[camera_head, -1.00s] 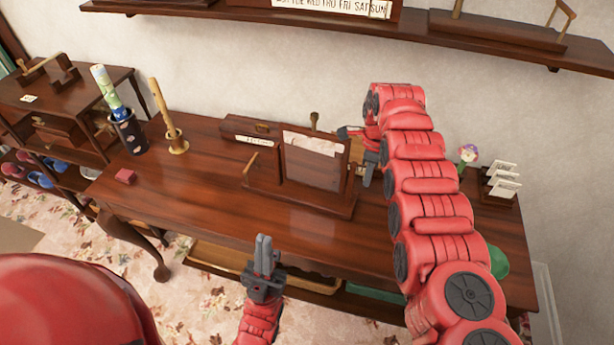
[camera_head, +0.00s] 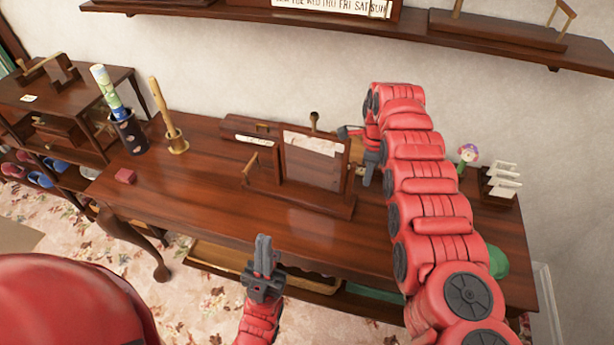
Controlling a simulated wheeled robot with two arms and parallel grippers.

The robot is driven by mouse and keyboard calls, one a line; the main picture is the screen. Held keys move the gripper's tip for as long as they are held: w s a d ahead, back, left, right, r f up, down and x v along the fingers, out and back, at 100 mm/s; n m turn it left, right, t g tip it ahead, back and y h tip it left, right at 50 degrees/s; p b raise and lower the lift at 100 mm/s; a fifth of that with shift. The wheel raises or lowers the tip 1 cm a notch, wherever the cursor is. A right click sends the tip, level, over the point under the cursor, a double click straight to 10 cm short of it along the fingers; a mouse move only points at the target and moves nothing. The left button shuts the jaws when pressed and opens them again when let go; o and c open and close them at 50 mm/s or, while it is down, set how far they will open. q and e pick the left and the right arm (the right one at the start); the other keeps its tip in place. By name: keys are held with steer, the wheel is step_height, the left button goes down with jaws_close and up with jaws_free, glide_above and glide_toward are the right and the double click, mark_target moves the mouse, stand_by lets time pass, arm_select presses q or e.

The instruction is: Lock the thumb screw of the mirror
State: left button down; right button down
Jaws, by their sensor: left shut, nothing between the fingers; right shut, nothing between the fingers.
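The mirror (camera_head: 314,158) stands upright on its wooden base (camera_head: 300,198) on the dark table. A small light brown knob or lever (camera_head: 251,163) shows at its left side. A brownish part at the mirror's right side is partly hidden beside my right gripper. My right gripper (camera_head: 370,168) is shut, close to the mirror's right side, with its fingers pointing down. I cannot tell whether it touches the screw. My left gripper (camera_head: 264,250) is shut and empty, in front of the table's front edge, pointing up.
A dark cup with rolled papers (camera_head: 127,132), a wooden holder (camera_head: 176,142) and a small red box (camera_head: 125,176) stand on the table's left. A card rack (camera_head: 498,184) and a flower (camera_head: 467,155) are at the right. A shelf (camera_head: 330,30) runs above.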

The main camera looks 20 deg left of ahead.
step_height(320, 180, up, 7)
steer(key=p, duration=0.3)
stand_by(0.5)
step_height(320, 180, up, 17)
steer(key=p, duration=1.3)
steer(key=shift+r, duration=0.2)
